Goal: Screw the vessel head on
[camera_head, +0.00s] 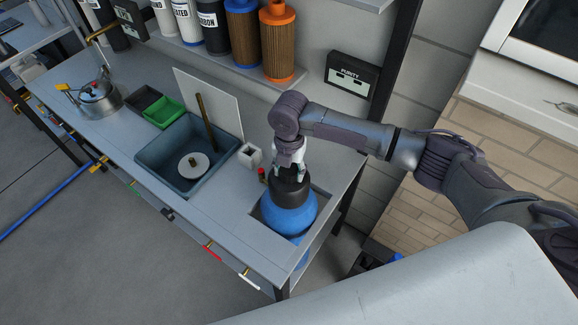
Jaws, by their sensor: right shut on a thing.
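The blue vessel (287,216) stands upright in a cut-out at the near right end of the grey bench. A black vessel head (290,190) sits on top of it. I cannot tell how far its thread is engaged. My right gripper (290,178) comes down from above and is shut on the vessel head; its fingertips are partly hard to make out against the dark head. My left gripper is not in view.
A grey basin (150,157) with a white disc and upright rod is left of the vessel. A small white box (250,155) and a red-topped item (262,175) stand close by. Filter cartridges (278,45) line the shelf behind. A kettle-like pot (98,100) is far left.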

